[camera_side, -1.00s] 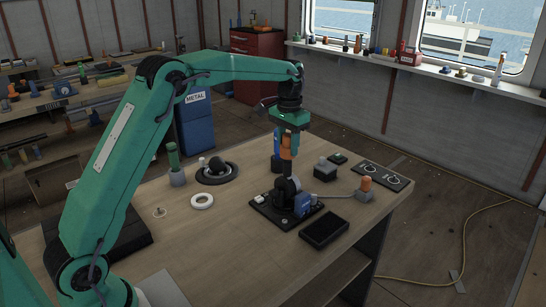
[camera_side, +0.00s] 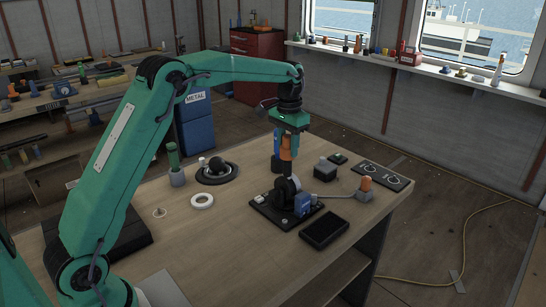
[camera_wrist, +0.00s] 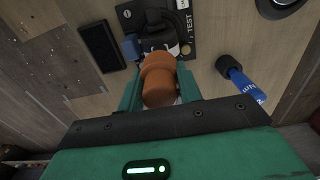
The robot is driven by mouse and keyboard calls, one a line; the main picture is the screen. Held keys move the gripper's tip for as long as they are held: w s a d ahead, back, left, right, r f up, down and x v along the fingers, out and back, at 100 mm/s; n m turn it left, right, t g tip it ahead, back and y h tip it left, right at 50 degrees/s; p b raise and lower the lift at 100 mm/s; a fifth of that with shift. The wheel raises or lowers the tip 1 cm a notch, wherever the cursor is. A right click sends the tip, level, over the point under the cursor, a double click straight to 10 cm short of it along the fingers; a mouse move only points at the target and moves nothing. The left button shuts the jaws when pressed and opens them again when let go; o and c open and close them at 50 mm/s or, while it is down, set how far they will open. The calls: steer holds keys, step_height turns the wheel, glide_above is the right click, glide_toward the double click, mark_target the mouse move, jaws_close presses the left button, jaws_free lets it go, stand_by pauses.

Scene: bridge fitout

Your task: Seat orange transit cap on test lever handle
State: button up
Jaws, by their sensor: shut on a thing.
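My gripper (camera_side: 286,149) is shut on the orange transit cap (camera_wrist: 158,80) and holds it upright above the test unit. In the side view the orange cap (camera_side: 286,142) shows between my fingers. The test unit (camera_side: 288,205) is a black plate with a round dark body and a blue block; it also shows at the top of the wrist view (camera_wrist: 186,38), with a TEST label. I cannot tell whether cap and handle touch; the cap hides the handle's top in the wrist view.
A black tray (camera_side: 325,230) lies in front of the unit. An orange-topped grey block (camera_side: 365,188) stands to its right and a dark block (camera_side: 325,170) behind. A blue-handled tool (camera_wrist: 243,82) stands close by. A white ring (camera_side: 202,201) lies left on the bench.

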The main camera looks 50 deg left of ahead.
mark_target(288, 136)
steer(key=shift+f, duration=0.1)
steer(key=shift+f, duration=1.2)
steer(key=shift+f, duration=0.9)
stand_by(0.7)
steer(key=o, duration=1.1)
steer(key=shift+c, duration=0.2)
steer(key=shift+r, duration=0.15)
steer(key=shift+r, duration=3.75)
